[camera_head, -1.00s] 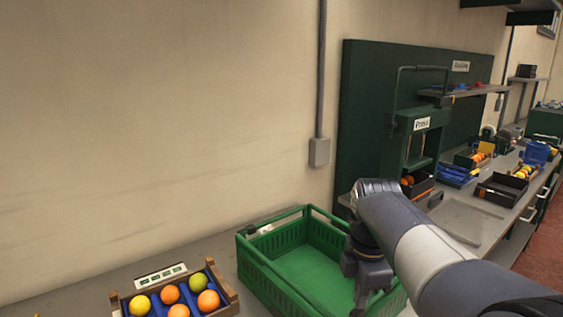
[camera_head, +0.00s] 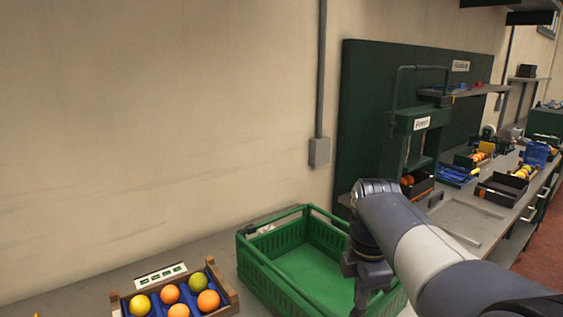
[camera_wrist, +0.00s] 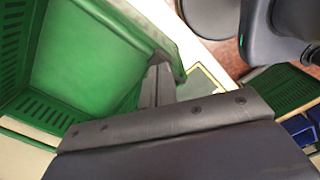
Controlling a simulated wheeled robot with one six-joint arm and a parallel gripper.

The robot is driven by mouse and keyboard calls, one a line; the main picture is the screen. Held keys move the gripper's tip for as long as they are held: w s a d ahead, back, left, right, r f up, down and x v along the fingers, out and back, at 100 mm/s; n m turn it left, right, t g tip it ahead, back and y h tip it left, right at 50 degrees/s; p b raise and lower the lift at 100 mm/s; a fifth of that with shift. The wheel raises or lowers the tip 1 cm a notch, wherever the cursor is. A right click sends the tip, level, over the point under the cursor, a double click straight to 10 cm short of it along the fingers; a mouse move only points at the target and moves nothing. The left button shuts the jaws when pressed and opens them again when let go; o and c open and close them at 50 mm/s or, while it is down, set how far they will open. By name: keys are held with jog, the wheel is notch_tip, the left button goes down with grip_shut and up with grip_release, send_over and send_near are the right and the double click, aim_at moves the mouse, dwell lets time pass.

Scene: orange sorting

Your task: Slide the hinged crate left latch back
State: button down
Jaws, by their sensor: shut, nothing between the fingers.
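The green hinged crate (camera_head: 268,277) stands open and empty on the bench in the head view. Its slotted walls and smooth green floor fill the left of the wrist view (camera_wrist: 85,65). My gripper (camera_wrist: 157,82) is shut with nothing between its fingers. Its narrow fingertips are close to the crate's green rim in the wrist view; I cannot tell whether they touch it. In the head view my arm reaches over the crate's right side and hides part of it. I cannot make out the left latch in either view.
A brown box (camera_head: 228,296) with oranges and other round fruit stands just left of the crate. The beige wall is behind. A dark green press frame (camera_head: 412,140) and several small bins stand on the bench at the right.

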aim_at(369, 302)
jog(key=shift+f+b, duration=0.4)
jog(key=shift+f, duration=0.35)
jog(key=shift+w+d, duration=0.15)
jog(key=shift+d, duration=0.05)
dwell(0.4)
jog(key=shift+d+f, duration=0.1)
jog(key=shift+f, duration=0.05)
dwell(0.4)
jog(key=shift+w+d+p, duration=0.4)
jog(key=shift+d+p, duration=0.1)
jog(key=shift+p, duration=0.4)
dwell(0.7)
jog(key=shift+w+d+r+p, duration=0.25)
jog(key=shift+w+d+p, duration=0.05)
jog(key=shift+w+p, duration=0.1)
dwell(1.0)
jog(key=shift+w+d+f, duration=0.1)
jog(key=shift+d, duration=0.15)
dwell(0.6)
notch_tip(369, 302, up, 7)
jog(key=p, duration=0.7)
